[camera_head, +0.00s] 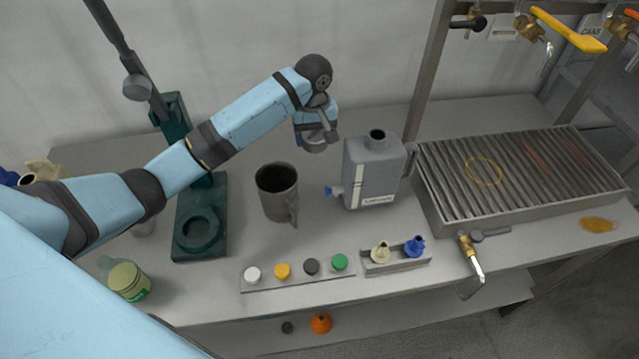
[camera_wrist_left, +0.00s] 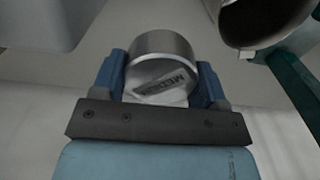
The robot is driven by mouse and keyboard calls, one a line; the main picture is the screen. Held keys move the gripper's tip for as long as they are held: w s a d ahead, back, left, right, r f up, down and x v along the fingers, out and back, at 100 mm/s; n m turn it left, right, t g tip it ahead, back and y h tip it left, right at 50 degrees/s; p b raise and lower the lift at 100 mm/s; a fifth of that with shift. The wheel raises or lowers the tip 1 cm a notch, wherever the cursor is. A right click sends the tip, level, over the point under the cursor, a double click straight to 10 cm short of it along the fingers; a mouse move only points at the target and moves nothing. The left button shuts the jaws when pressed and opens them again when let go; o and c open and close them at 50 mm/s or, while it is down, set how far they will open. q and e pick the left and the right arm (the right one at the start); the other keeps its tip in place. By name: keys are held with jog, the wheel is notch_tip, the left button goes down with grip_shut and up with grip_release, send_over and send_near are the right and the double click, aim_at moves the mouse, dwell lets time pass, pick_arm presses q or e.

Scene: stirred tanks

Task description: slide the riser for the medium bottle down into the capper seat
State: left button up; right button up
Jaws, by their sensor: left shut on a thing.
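The riser (camera_wrist_left: 160,72) is a short metal cylinder with a label that seems to start with "MED". My left gripper (camera_head: 317,132) is shut on it, with blue fingers on both sides in the left wrist view. It holds the riser above the table, between the dark mug and the grey canister. The capper (camera_head: 184,190) is a dark green stand with a raised lever at the left of the table. Its ring-shaped seat (camera_head: 198,230) looks empty, to the left of and below my gripper in the head view. My right gripper is not in view.
A dark mug (camera_head: 276,186) stands between the capper and the grey canister (camera_head: 372,175). In front lie a strip of coloured caps (camera_head: 298,277) and a holder with two small spouted pieces (camera_head: 396,264). A yellowish bottle (camera_head: 128,281) stands front left. A grated tray (camera_head: 520,178) is at right.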

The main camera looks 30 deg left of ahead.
aim_at(315, 187)
pick_arm(q)
notch_tip(315, 187, down, 16)
jog(key=shift+f+p, duration=0.2)
jog(key=shift+p, duration=0.1)
jog(key=o, duration=0.6)
jog(key=shift+f, duration=0.2)
jog(key=shift+c, duration=0.2)
jog(key=o, duration=0.4)
jog(key=shift+r, duration=0.15)
